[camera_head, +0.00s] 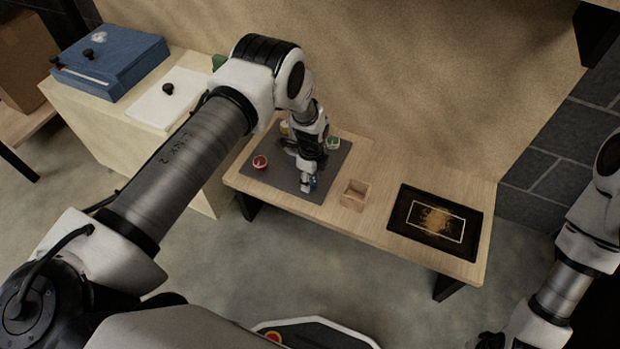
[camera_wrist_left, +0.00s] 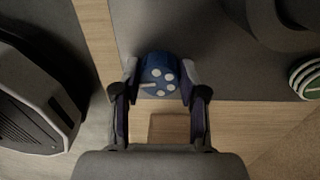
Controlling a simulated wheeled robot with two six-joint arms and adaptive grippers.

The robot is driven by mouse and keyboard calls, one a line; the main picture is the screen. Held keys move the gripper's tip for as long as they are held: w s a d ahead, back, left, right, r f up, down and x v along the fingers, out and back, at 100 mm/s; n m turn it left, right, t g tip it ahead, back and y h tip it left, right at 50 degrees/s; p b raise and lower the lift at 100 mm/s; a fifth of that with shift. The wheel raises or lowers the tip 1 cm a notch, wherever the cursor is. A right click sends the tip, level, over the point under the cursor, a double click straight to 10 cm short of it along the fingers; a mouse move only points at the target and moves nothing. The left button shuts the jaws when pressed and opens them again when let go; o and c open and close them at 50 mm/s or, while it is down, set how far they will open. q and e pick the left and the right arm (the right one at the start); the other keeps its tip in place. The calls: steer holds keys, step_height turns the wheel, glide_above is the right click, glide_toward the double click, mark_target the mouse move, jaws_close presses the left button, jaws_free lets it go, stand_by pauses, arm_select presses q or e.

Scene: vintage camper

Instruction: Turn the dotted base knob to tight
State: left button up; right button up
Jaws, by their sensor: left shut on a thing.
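The dotted base knob (camera_wrist_left: 157,78) is blue with several white dots and one white bar on its top, seen in the left wrist view. In the head view only a little blue of the knob (camera_head: 314,183) shows beside my fingers, at the front right of the grey mat (camera_head: 285,190). My left gripper (camera_wrist_left: 158,70) is shut on the knob, one finger on each side. In the head view the left gripper (camera_head: 308,184) points down at it. My right arm is at the right; a dark part at the bottom edge may be its gripper, cut off by the frame.
A red knob (camera_head: 260,162), a yellow one (camera_head: 284,128) and a green striped one (camera_head: 333,143) stand on the mat. A small open wooden box (camera_head: 354,203) is right of the mat. A black tray (camera_head: 403,212) lies further right. Bare wood lies between them.

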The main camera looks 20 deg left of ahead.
arm_select(q)
steer(key=shift+s+a+f, duration=0.1)
steer(key=shift+s, duration=0.05)
stand_by(0.3)
steer(key=o, duration=1.1)
steer(key=shift+o, duration=0.2)
step_height(320, 180, up, 12)
steer(key=shift+w, duration=0.4)
